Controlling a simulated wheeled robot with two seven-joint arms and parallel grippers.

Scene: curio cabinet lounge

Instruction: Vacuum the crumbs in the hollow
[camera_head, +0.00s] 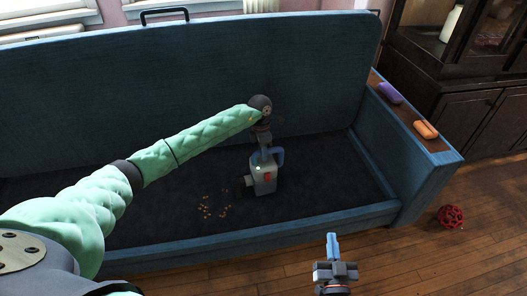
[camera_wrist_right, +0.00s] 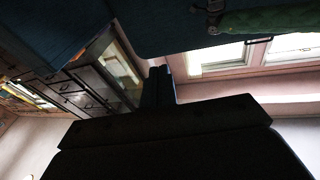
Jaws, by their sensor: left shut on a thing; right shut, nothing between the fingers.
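A small grey handheld vacuum (camera_head: 264,182) with a blue handle, a green light and a red mark stands in the dark hollow (camera_head: 320,190) of the blue sofa. My left gripper (camera_head: 263,150) is shut on the vacuum's blue handle from above. The vacuum's dark nozzle points left. Brown crumbs (camera_head: 209,208) lie scattered on the hollow's floor, left of and nearer than the nozzle, apart from it. My right gripper (camera_head: 333,246) is shut and empty in front of the sofa; its dark fingers also show in the right wrist view (camera_wrist_right: 160,86).
The sofa's front rail (camera_head: 290,227) edges the hollow. The right armrest holds a purple item (camera_head: 389,92) and an orange item (camera_head: 425,129). A red openwork ball (camera_head: 451,216) lies on the wooden floor. A dark cabinet (camera_head: 490,110) stands behind at right.

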